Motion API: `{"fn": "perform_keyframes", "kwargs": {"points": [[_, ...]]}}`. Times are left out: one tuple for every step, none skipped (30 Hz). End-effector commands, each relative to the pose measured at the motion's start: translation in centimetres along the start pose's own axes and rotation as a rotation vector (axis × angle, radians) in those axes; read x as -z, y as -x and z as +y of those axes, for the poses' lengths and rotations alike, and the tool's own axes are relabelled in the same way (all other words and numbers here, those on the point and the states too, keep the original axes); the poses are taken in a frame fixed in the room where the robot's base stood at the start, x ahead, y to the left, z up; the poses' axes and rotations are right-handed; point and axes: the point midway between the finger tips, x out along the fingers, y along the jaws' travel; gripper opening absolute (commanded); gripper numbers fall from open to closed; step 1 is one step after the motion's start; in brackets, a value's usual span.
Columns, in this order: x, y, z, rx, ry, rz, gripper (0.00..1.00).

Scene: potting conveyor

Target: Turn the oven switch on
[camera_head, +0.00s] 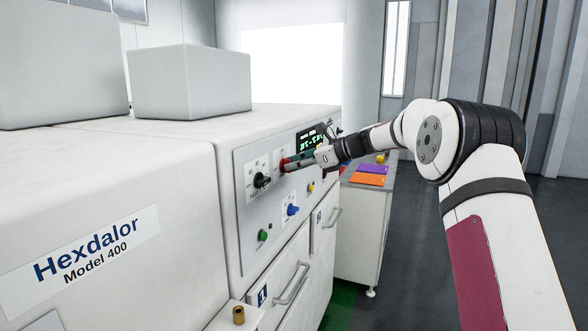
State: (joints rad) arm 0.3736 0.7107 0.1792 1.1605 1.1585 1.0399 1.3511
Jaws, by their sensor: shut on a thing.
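The oven is a white machine with a grey control panel (248,222) on its front. A black rotary switch (262,180) sits on the panel, left of my gripper and apart from it. My gripper (292,163) reaches in from the right and its fingertips are at the panel, just below the green-lit display (311,138). It is shut on a red knob (284,166), mostly hidden by the fingers. I cannot tell which way the red knob is turned.
Blue (293,210), green (263,236) and yellow (310,188) controls sit lower on the panel. Drawers with handles (292,284) are below. A side cabinet (360,225) carries purple and orange pieces. A brass cylinder (239,315) stands at the front. Floor at right is clear.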

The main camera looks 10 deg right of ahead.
Motion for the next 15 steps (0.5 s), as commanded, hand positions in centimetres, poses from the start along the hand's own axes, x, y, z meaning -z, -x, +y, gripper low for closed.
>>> {"fn": "perform_keyframes", "kwargs": {"points": [[0.28, -0.08, -0.12, -0.009, -0.021, 0.002, 0.0], [0.28, -0.08, -0.13, -0.013, -0.033, 0.002, 0.0], [0.27, -0.07, -0.16, -0.018, -0.047, 0.001, 0.0], [0.26, -0.06, -0.16, -0.022, -0.057, 0.001, 0.0], [0.26, -0.06, -0.15, -0.026, -0.064, 0.001, 0.0], [0.26, -0.05, -0.13, -0.03, -0.074, 0.002, 0.0], [0.26, -0.05, -0.13, -0.033, -0.081, 0.002, 0.0], [0.26, -0.05, -0.14, -0.035, -0.086, 0.002, 0.0], [0.26, -0.04, -0.14, -0.037, -0.092, 0.002, 0.0], [0.25, -0.04, -0.13, -0.038, -0.095, 0.002, 0.0], [0.25, -0.04, -0.13, -0.039, -0.099, 0.002, 0.0], [0.24, -0.03, -0.13, -0.041, -0.102, 0.002, 0.0], [0.23, -0.02, -0.12, -0.041, -0.103, 0.002, 0.0], [0.22, -0.02, -0.12, -0.042, -0.104, 0.002, 0.0], [0.22, -0.02, -0.11, -0.042, -0.105, 0.002, 0.0]]}}
